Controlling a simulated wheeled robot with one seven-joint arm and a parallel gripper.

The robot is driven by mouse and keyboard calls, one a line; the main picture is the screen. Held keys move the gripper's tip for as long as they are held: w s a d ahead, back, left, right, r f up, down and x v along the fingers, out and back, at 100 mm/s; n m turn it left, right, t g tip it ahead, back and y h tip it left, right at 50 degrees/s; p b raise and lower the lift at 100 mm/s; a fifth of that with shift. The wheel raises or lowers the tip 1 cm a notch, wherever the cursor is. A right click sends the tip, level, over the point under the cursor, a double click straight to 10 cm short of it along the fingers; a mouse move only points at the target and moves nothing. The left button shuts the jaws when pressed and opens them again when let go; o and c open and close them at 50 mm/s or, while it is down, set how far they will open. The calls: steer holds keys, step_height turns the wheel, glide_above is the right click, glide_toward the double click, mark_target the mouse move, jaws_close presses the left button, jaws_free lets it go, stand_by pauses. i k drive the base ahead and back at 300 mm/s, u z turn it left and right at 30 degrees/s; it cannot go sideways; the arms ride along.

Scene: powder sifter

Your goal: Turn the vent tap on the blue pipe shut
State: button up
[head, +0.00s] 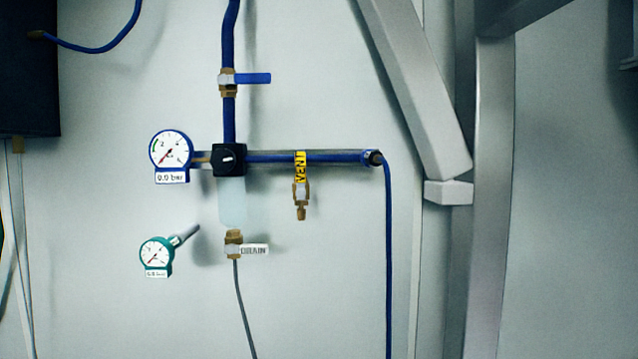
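The vent tap (301,194) is a small brass valve hanging below the horizontal blue pipe (270,157), right of the black regulator block (229,159). Its yellow lever (300,166) carries dark lettering that reads VENT sideways. The lever stands upright, in line with the tap's vertical body, and crosses in front of the blue pipe. The tap's lower brass end points down, with no hose seen on it. My gripper is not in view.
A blue-levered tap (253,79) sits above, its lever across the pipe. A white-levered DRAIN tap (254,250) is below. Two gauges (171,150) (156,254) are at left. A blue hose (388,260) and grey beams (415,85) stand at right. Bare wall surrounds the vent tap's lower end.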

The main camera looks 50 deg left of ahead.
mark_target(300, 157)
steer(key=u, duration=1.9)
